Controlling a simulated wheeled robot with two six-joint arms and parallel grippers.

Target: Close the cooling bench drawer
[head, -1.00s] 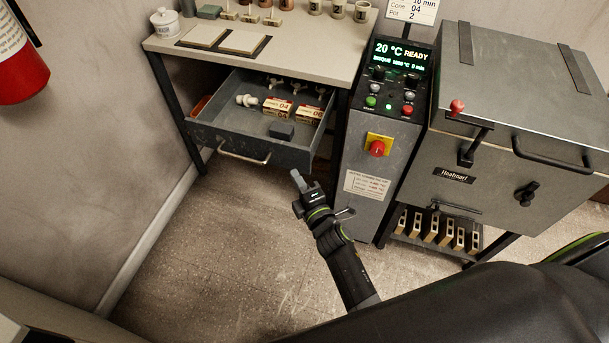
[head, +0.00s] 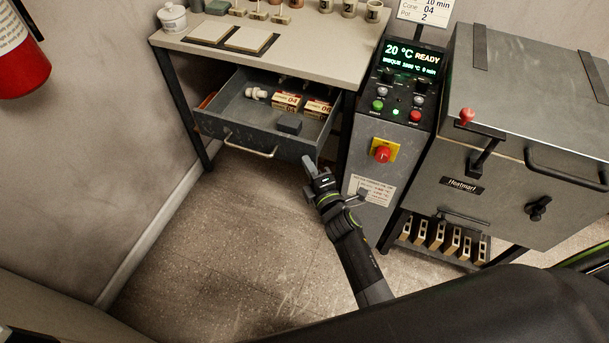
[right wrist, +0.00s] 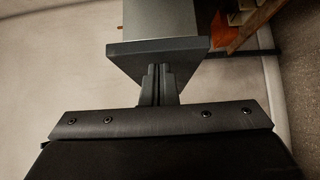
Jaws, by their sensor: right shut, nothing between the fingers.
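The cooling bench drawer (head: 225,128) is a grey drawer standing open under the bench top at the left of the head view. Its light bar handle (head: 250,151) is on the front. My right gripper (head: 309,164) is shut and empty at the drawer's right front corner, to the right of the handle. In the right wrist view, the shut fingers (right wrist: 158,80) overlap the edge of the drawer's dark front panel (right wrist: 190,48) and appear to touch it. My left gripper is not in view.
In the drawer are labelled boxes (head: 287,103), a dark block (head: 289,123) and a white fitting (head: 256,93). The cooling bench (head: 310,50) carries pots and tiles. The control pillar (head: 385,150) and kiln (head: 520,140) stand to the right. The floor in front is clear.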

